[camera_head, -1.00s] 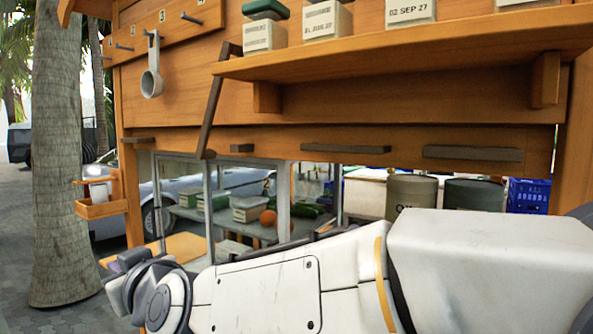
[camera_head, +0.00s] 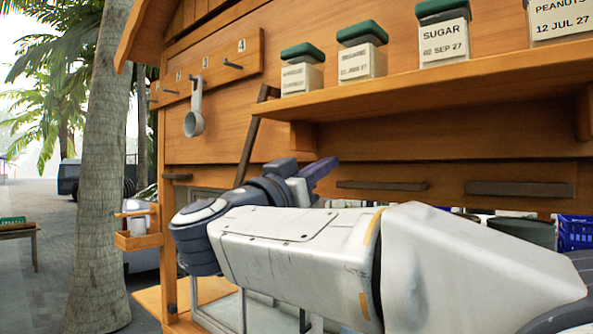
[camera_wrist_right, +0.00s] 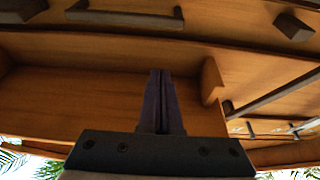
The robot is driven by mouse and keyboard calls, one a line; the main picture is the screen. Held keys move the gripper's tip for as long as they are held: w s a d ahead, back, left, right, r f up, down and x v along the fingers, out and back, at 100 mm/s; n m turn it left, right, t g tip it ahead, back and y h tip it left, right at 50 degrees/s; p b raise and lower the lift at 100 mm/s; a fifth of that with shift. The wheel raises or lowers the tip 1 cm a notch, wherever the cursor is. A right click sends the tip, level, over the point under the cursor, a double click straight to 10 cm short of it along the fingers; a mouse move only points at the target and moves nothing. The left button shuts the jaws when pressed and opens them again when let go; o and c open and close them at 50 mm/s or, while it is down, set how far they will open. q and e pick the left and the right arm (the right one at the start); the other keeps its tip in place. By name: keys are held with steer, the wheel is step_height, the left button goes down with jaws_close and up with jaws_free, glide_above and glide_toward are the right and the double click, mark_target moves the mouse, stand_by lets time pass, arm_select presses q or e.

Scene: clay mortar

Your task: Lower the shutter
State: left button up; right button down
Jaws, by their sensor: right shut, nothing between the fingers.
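The orange wooden panel above the kiosk's opening, probably the shutter (camera_head: 440,172), carries dark bars (camera_head: 383,186) along its lower part. A dark bar (camera_wrist_right: 125,17) also shows at the top of the right wrist view. My right gripper (camera_head: 324,168) is raised in front of the panel, below the shelf. Its purple fingers (camera_wrist_right: 163,80) are shut with nothing between them, and I cannot tell whether they touch the wood. My right arm hides much of the opening and the panel's lower edge. My left gripper is not in view.
A wooden shelf (camera_head: 430,88) with several labelled jars (camera_head: 361,62) juts out above my gripper. A slanted dark bar (camera_head: 249,140) stands left of it. A ladle (camera_head: 194,112) hangs from a numbered peg rail (camera_head: 215,74). A palm trunk (camera_head: 100,180) is at left.

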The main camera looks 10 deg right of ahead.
steer(key=p+x, duration=0.1)
steer(key=x, duration=0.5)
steer(key=shift+r, duration=0.15)
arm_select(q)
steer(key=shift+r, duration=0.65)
arm_select(e)
step_height(320, 180, down, 4)
steer(key=shift+f, duration=0.1)
